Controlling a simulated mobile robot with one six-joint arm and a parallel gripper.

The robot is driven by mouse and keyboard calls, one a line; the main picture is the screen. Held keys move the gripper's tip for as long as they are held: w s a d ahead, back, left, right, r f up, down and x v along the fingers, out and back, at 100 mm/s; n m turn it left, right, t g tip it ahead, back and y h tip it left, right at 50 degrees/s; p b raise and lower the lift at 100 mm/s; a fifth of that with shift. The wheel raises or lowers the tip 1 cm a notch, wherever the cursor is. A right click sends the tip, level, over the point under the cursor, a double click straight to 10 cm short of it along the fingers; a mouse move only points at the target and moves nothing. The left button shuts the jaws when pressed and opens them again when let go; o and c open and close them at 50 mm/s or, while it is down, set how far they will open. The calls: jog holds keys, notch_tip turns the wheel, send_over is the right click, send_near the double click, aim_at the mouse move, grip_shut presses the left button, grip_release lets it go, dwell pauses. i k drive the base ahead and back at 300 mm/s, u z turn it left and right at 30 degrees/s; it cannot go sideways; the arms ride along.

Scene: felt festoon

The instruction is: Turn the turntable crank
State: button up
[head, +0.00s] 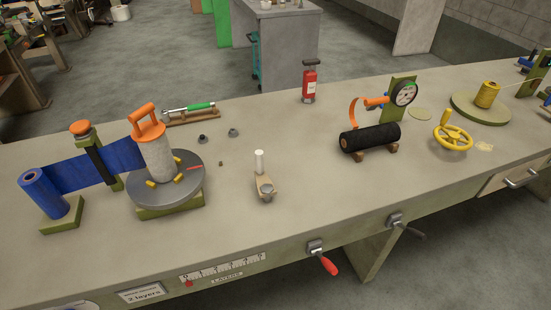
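A grey turntable disc (187,187) sits on a green base at the left of the bench. It bears a pale rough cylinder (157,158) with an orange handle on top. A flat crank arm (263,183) with an upright white knob (259,162) lies to the right of the turntable; it looks like the turntable crank, though no link between them shows. A wide blue band (85,173) runs from a blue roll (44,193) past an upright post to the cylinder. My gripper is not in view.
A yellow handwheel (452,137), a black roll (370,137) and a red extinguisher-like bottle (309,84) stand to the right. A red-handled lever (327,263) and a black-handled one (406,226) stick out from the bench front. Bench around the white-knobbed crank is mostly clear.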

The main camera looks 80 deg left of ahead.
aim_at(266, 188)
jog(key=u, duration=0.35)
jog(key=i, duration=0.35)
jog(key=u, duration=0.8)
jog(key=k, duration=0.25)
jog(key=u, duration=2.45)
jog(key=k, duration=0.2)
jog(key=u, duration=1.3)
